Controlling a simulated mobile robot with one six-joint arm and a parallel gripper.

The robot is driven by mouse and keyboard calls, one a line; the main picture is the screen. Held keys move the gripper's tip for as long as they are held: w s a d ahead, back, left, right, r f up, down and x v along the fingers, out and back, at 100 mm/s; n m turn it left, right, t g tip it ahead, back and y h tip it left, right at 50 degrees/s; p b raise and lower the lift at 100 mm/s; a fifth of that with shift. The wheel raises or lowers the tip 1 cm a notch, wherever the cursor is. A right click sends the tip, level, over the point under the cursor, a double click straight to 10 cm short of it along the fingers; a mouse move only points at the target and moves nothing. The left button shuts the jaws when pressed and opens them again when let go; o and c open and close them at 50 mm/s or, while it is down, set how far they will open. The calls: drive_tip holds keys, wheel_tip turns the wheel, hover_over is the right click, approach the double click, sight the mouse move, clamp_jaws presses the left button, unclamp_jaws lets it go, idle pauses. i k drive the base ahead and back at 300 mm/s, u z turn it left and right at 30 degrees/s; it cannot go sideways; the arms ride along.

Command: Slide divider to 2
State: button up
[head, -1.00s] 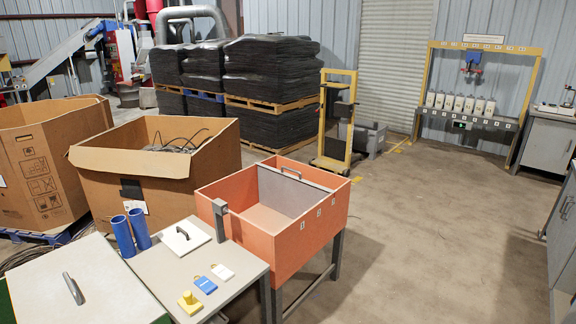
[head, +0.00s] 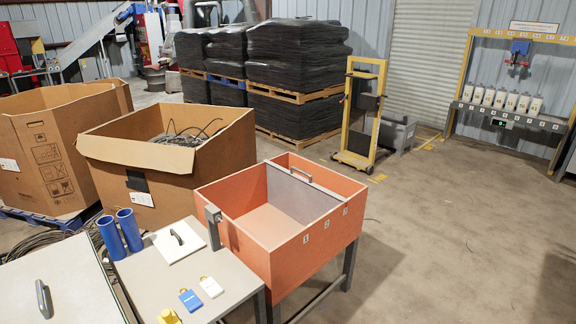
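The digits are too small to read surely. An orange floor shows left of the divider; the space behind it is mostly hidden. My gripper is not in view.
Cardboard boxes (head: 150,165) stand behind. A yellow trolley (head: 362,120) is farther back. The concrete floor right of the bin (head: 440,240) is clear.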

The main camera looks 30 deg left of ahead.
sight(304, 200)
drive_tip(key=u, duration=0.4)
drive_tip(key=i, duration=0.65)
drive_tip(key=u, duration=0.65)
drive_tip(key=i, duration=0.45)
drive_tip(key=u, duration=0.2)
